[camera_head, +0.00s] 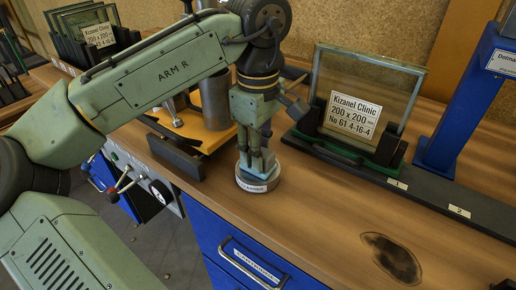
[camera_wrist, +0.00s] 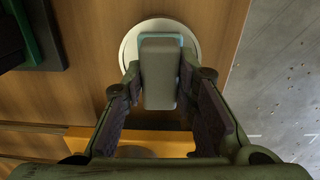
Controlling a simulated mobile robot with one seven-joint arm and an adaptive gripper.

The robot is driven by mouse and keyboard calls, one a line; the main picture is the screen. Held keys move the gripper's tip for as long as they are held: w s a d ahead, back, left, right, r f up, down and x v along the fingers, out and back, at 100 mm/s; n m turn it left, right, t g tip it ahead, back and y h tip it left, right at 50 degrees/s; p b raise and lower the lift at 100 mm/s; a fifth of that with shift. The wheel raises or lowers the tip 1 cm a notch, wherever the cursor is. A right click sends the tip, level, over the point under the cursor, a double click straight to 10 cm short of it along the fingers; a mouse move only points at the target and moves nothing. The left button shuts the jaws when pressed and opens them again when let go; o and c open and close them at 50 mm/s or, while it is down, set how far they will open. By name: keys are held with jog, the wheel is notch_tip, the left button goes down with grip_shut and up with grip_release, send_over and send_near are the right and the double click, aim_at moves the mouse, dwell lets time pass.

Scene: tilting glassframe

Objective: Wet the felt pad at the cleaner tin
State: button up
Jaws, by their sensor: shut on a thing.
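The cleaner tin (camera_head: 258,185) is a low, round, pale tin with a label on its side. It stands on the wooden bench top near the front edge. My gripper (camera_head: 256,160) points down right above it and is shut on a grey block, the felt pad (camera_wrist: 160,72). In the wrist view the block sits between the fingers, over the tin's white rim (camera_wrist: 126,47). A pale blue edge shows around the block's far end; I cannot tell whether it is felt or the tin's inside. The pad's underside is hidden, so contact with the tin is unclear.
A framed glass pane (camera_head: 365,95) with a label stands upright in a black rack behind, right of the tin. A blue post (camera_head: 465,95) rises further right. A yellow-based fixture (camera_head: 195,130) stands close left. A dark stain (camera_head: 391,258) marks the otherwise clear bench front right.

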notch_tip(320, 180, up, 7)
jog(key=p, duration=0.7)
dwell(0.3)
dwell(0.7)
